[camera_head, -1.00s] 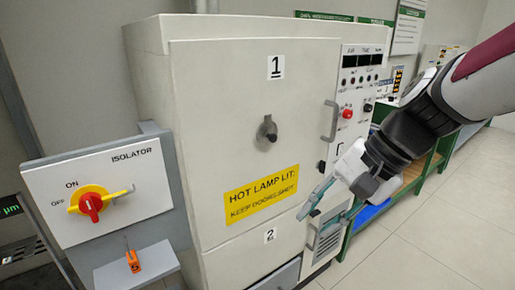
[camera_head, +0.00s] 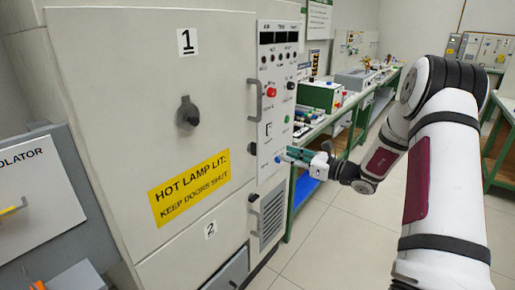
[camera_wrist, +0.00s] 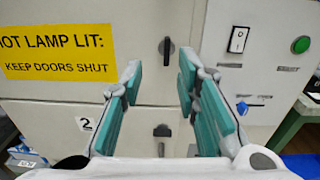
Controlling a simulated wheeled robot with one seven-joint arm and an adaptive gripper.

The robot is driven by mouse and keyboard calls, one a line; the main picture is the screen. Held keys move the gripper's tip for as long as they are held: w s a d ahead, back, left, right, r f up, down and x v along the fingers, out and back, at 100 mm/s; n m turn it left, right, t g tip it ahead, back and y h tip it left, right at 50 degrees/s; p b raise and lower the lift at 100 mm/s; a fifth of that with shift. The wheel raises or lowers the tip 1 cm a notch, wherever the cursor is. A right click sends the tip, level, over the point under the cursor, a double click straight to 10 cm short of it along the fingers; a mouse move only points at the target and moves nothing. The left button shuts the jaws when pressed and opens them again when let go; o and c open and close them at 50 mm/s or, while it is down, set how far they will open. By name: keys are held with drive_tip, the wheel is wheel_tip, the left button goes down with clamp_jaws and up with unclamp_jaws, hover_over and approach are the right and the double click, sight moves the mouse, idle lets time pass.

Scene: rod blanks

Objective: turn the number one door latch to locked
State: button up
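The number one door (camera_head: 140,70) is a pale cabinet door marked "1", and it looks shut. Its latch (camera_wrist: 166,50) is a small dark lever to the right of the yellow sign, standing about upright in the wrist view. In the head view the latch (camera_head: 252,154) is a small dark shape at the door's right edge, below the grey handle (camera_head: 255,100). My gripper (camera_wrist: 158,82) has its teal fingers apart with nothing between them. The latch shows beyond the gap. In the head view my gripper (camera_head: 286,156) is in front of the control panel, right of the latch.
A number two door (camera_head: 220,245) lies below, with a dark latch (camera_wrist: 162,130) and a handle. The control panel (camera_head: 275,85) beside the doors carries a rocker switch (camera_wrist: 238,40) and a green button (camera_wrist: 301,45). A green bench (camera_head: 310,135) stands to the right. Open floor lies in front.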

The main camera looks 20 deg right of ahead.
sight(256, 144)
drive_tip(key=d+x, duration=0.1)
drive_tip(key=x, duration=1.2)
drive_tip(key=shift+w+m+t, duration=0.3)
drive_tip(key=shift+w, duration=0.3)
drive_tip(key=shift+a, duration=0.1)
drive_tip(key=shift+f, duration=0.1)
clamp_jaws()
